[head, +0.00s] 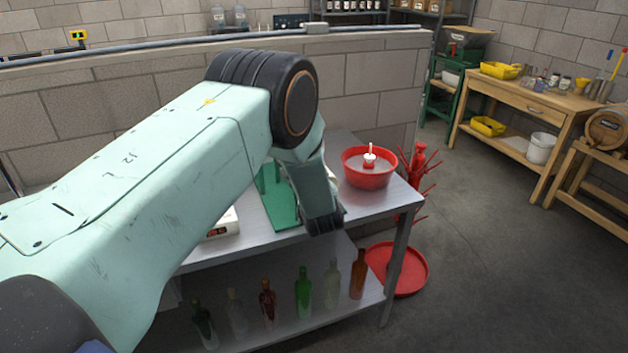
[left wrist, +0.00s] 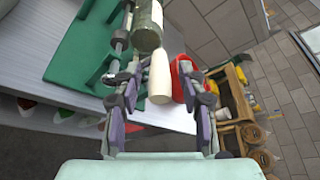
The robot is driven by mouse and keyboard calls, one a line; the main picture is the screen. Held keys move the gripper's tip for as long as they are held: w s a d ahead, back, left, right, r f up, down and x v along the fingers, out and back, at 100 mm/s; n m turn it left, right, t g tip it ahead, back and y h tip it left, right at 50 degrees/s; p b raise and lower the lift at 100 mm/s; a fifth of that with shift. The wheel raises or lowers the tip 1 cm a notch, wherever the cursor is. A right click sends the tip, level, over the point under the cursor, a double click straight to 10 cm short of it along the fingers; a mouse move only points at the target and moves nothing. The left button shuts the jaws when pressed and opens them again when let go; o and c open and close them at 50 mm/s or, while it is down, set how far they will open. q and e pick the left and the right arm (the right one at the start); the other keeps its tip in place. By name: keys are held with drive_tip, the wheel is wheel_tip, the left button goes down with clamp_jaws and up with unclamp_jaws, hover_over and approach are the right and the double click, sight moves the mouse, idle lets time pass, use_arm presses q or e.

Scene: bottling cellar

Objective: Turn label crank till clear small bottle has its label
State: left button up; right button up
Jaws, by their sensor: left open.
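The green labelling machine (head: 281,205) stands on the metal table, partly hidden behind my left arm. In the left wrist view its green plate (left wrist: 82,45) shows, with a metal rod and a mottled grey-green cylinder (left wrist: 148,28). A cream cylinder (left wrist: 159,80), which looks like the crank handle, lies between the fingers of my left gripper (left wrist: 160,88). The fingers are open, one on each side of it; I cannot tell whether they touch it. In the head view the gripper (head: 325,222) is low beside the machine. I cannot make out the clear small bottle or its label.
A red bowl (head: 367,175) stands on the table (head: 374,205) to the right of the machine. Several bottles (head: 303,292) stand on the lower shelf. A red bottle tree (head: 418,165) and a red tray (head: 408,270) are beside the table. A block wall (head: 370,85) stands behind.

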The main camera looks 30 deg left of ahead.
use_arm(q)
drive_tip(key=v, duration=1.2)
drive_tip(key=shift+r, duration=0.1)
drive_tip(key=s+d+f+n+g+h+b, duration=0.2)
drive_tip(key=s+f+n+g+b, duration=0.2)
drive_tip(key=s+f, duration=0.9)
drive_tip(key=s+d+f+n+g+h+b, duration=0.2)
drive_tip(key=s+f+n+b, duration=0.7)
drive_tip(key=s+f, duration=0.5)
drive_tip(key=s+d+f+n+g+h+b, duration=0.2)
drive_tip(key=s+f+n+g+h+b, duration=0.2)
drive_tip(key=s+f, duration=0.9)
drive_tip(key=f+n+g+b, duration=0.1)
drive_tip(key=n+g+b, duration=0.1)
drive_tip(key=n, duration=0.1)
drive_tip(key=shift+s+g+b, duration=0.3)
drive_tip(key=shift+b, duration=0.1)
